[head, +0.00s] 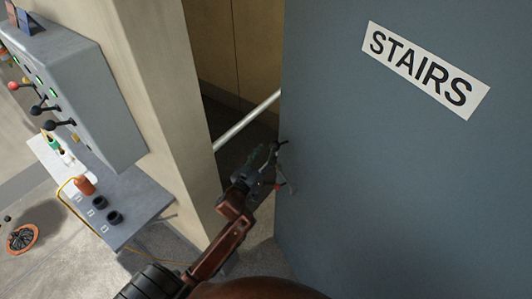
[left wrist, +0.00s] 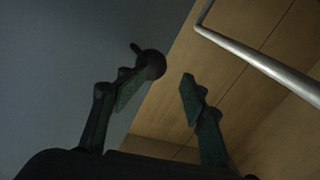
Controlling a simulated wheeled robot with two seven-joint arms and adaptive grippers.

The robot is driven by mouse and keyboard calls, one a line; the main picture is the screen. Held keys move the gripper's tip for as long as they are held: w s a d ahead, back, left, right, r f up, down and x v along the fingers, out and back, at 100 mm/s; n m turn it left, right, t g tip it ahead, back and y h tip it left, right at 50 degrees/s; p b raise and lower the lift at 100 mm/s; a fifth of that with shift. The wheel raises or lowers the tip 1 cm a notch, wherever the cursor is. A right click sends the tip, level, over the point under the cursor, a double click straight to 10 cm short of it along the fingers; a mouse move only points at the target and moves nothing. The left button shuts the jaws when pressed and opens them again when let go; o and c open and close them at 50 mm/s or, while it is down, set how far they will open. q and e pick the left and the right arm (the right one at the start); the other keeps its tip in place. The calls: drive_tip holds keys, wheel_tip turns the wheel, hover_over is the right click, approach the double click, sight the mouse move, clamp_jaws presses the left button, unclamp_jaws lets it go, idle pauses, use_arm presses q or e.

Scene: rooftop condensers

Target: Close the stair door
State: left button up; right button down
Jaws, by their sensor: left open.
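The blue-grey stair door (head: 400,180) with its white STAIRS sign (head: 425,69) fills the right of the head view. It stands ajar, with a gap between its left edge and the beige wall post (head: 180,110). My left gripper (head: 272,168) is at the gap beside the door's edge, open. In the left wrist view the door (left wrist: 70,60) is on the left, and a dark round knob with a short lever (left wrist: 152,64) shows at its edge. My left gripper's fingers (left wrist: 163,80) are spread, the left one by the knob; contact cannot be told. My right gripper is not in view.
A metal handrail (head: 247,120) runs behind the gap, before brown panels (head: 240,50); it also shows in the wrist view (left wrist: 260,66). A grey control box (head: 85,90) and a shelf (head: 130,215) with small items stand left of the post. An orange-rimmed basket (head: 22,238) is on the floor.

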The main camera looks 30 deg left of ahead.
use_arm(q)
drive_tip(key=shift+o, duration=0.7)
drive_tip(key=s+d, duration=0.1)
drive_tip(key=s, duration=1.1)
drive_tip(key=shift+s, duration=0.1)
